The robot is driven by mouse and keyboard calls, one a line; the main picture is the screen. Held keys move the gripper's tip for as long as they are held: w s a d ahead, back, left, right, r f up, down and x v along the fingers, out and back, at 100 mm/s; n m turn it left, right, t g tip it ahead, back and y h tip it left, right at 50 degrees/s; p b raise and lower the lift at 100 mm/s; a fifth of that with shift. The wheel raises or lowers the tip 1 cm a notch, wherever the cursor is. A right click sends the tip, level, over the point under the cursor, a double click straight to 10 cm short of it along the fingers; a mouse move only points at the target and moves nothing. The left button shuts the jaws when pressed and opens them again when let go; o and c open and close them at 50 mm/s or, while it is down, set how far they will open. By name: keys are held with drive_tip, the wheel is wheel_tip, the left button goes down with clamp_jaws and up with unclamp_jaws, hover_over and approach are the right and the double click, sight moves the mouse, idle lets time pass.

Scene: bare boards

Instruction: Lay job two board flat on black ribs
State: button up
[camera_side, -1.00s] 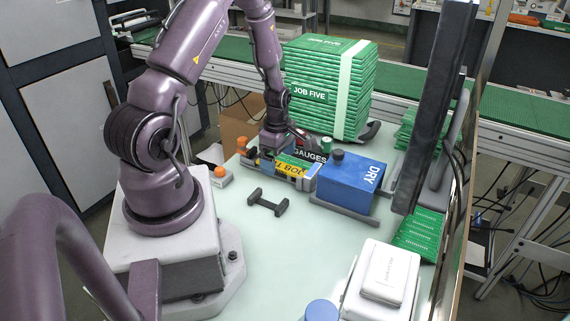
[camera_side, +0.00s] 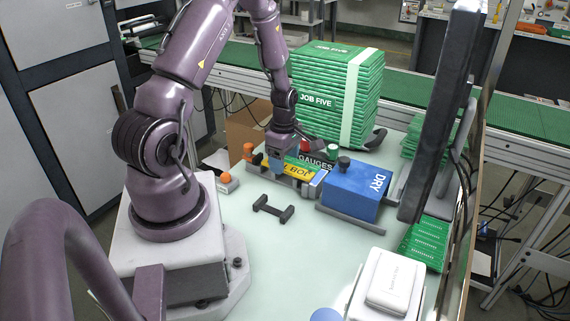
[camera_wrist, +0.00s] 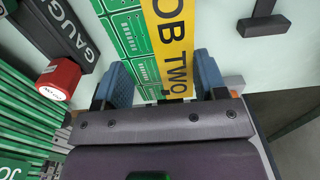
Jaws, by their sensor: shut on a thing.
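The job two board is green with a yellow strip marked JOB TWO (camera_wrist: 170,45). In the wrist view its near end lies between the two blue fingers of my gripper (camera_wrist: 162,66), which is shut on it. In the side view the board (camera_side: 293,171) is partly hidden by my gripper (camera_side: 296,168), beside a grey holder. I cannot tell whether it is clear of the holder. The black ribs (camera_side: 272,208), two short bars joined by a thin link, lie empty on the pale table in front. They show partly in the wrist view (camera_wrist: 263,25).
A black GAUGES block (camera_side: 320,163) stands right behind the board, with a red-capped item (camera_wrist: 59,79) nearby. A blue DRY box (camera_side: 355,187) is to the right. A tall JOB FIVE stack (camera_side: 338,95) stands behind. The table around the ribs is clear.

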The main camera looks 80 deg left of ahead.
sight(286, 162)
drive_tip(key=r, duration=0.8)
drive_tip(key=shift+w+d+r, duration=0.15)
drive_tip(key=shift+d+r, duration=0.05)
drive_tip(key=shift+r, duration=0.1)
drive_tip(key=s+d+f, duration=0.2)
drive_tip(key=s+d, duration=0.5)
drive_tip(key=d, duration=0.2)
drive_tip(key=shift+f, duration=0.3)
drive_tip(key=shift+d, duration=0.1)
drive_tip(key=shift+f, duration=4.1)
drive_tip(key=shift+f, duration=0.4)
